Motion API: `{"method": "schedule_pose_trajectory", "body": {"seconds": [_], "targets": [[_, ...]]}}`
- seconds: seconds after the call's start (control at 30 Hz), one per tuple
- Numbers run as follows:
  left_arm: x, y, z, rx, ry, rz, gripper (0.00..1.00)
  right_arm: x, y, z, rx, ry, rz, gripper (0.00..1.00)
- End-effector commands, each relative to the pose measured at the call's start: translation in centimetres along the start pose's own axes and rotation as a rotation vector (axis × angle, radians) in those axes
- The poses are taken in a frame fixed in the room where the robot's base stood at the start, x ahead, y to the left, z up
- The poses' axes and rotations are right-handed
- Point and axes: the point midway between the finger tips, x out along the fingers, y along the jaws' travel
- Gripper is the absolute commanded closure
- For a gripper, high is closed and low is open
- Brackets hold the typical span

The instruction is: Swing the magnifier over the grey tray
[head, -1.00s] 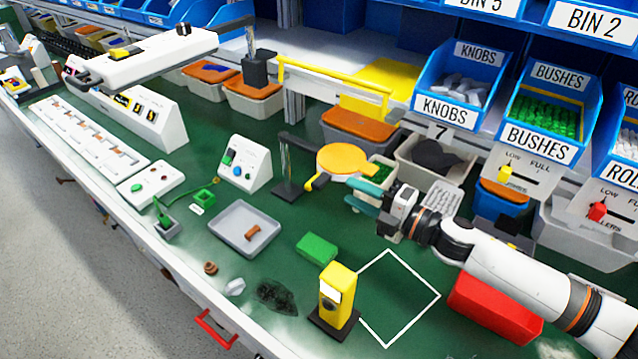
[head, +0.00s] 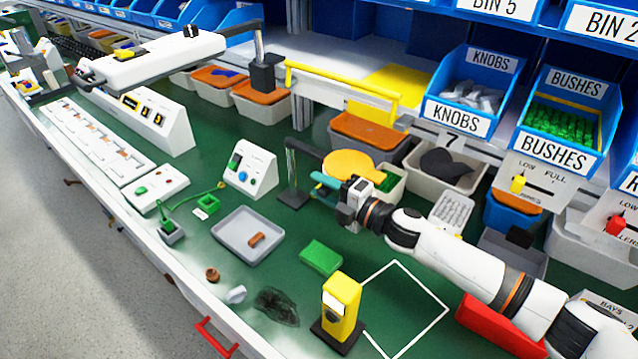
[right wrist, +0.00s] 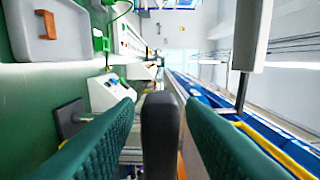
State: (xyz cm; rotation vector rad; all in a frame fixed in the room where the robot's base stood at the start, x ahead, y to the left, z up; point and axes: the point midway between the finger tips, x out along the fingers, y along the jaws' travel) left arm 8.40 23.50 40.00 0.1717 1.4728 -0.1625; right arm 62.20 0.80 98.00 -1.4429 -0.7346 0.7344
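The magnifier has a round yellow-orange head (head: 352,164) on a dark arm from a thin post with a black base (head: 292,199). Its head is to the right of the post, away from the tray. The grey tray (head: 229,243) lies left of the post with a small brown piece (head: 257,239) in it. My right gripper (head: 326,186) is at the near side of the magnifier head, teal fingers pointing left. In the right wrist view its fingers (right wrist: 160,125) are apart, with a dark rounded bar (right wrist: 160,140) between them and gaps on both sides. My left gripper is not seen.
A green block (head: 321,257) and a yellow device on a black base (head: 341,305) stand nearer the front. A white sloped box with buttons (head: 249,168) stands left of the post. Bins (head: 445,165) line the back. Green table is bare between tray and post.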

Motion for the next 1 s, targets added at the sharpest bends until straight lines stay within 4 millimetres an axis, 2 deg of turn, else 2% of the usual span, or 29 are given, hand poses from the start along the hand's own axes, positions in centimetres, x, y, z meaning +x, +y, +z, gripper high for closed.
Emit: {"method": "schedule_pose_trajectory", "body": {"seconds": [0.13,0.43,0.67,0.87,0.93,1.0], "targets": [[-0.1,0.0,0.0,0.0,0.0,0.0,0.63,1.1,0.0,0.1,0.0,-0.001,0.0,0.64],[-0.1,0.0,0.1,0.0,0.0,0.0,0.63,1.2,0.0,0.1,0.0,-0.001,0.0,0.64],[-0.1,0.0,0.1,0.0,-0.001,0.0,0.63,1.2,0.0,0.1,0.0,-0.001,0.0,1.0],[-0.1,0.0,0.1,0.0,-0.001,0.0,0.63,1.2,0.0,0.1,0.0,-0.001,0.001,1.0],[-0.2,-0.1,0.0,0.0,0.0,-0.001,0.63,1.3,0.1,0.6,0.001,0.0,0.0,1.0],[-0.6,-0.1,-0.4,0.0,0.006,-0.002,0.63,1.6,0.1,2.0,0.001,0.004,0.0,1.0]]}}
